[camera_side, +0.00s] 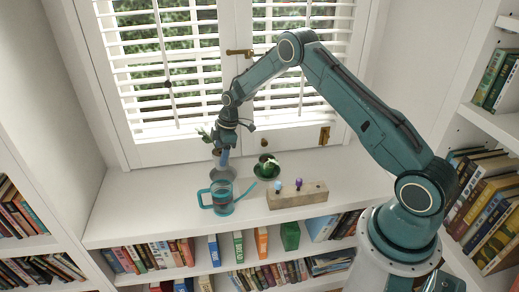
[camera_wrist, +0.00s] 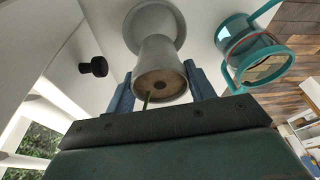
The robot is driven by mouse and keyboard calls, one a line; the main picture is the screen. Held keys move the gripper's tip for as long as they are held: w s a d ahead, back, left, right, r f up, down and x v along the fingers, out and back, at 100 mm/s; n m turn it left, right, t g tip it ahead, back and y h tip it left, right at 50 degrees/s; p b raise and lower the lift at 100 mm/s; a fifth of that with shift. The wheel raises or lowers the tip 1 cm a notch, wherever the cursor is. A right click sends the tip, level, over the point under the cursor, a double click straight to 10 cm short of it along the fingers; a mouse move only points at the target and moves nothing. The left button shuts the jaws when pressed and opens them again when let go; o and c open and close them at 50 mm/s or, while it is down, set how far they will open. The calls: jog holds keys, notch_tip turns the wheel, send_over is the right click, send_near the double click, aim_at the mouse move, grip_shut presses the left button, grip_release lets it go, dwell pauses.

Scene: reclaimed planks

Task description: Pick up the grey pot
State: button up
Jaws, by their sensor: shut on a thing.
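The grey pot (camera_wrist: 160,70) sits between the two blue fingers of my gripper (camera_wrist: 161,90) in the wrist view. Brown soil and a thin green stem show at its mouth. A wider grey round part (camera_wrist: 153,20) shows beyond it. In the side view my gripper (camera_side: 221,157) points down at the back left of the white shelf top, shut on the pot. Grey shows below the fingers (camera_side: 223,174), and green leaves show left of the wrist. I cannot tell whether the pot touches the surface.
A clear pitcher with teal trim (camera_side: 222,199) stands just in front of the pot. A dark bowl with a green plant (camera_side: 267,170) is to the right. A wooden block (camera_side: 296,195) holds blue and purple items. The window (camera_side: 215,60) is close behind. The shelf's left end is clear.

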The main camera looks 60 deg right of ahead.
notch_tip(320, 180, up, 15)
jog(key=shift+f, duration=0.2)
jog(key=shift+r, duration=0.15)
dwell(0.7)
jog(key=shift+r, duration=1.35)
jog(key=shift+f, duration=0.1)
notch_tip(320, 180, down, 19)
jog(key=n, duration=0.4)
jog(key=shift+w+f+g+y, duration=0.1)
jog(key=shift+g+y, duration=0.2)
jog(key=shift+g, duration=0.1)
jog(key=shift+f, duration=0.2)
jog(key=shift+f, duration=1.3)
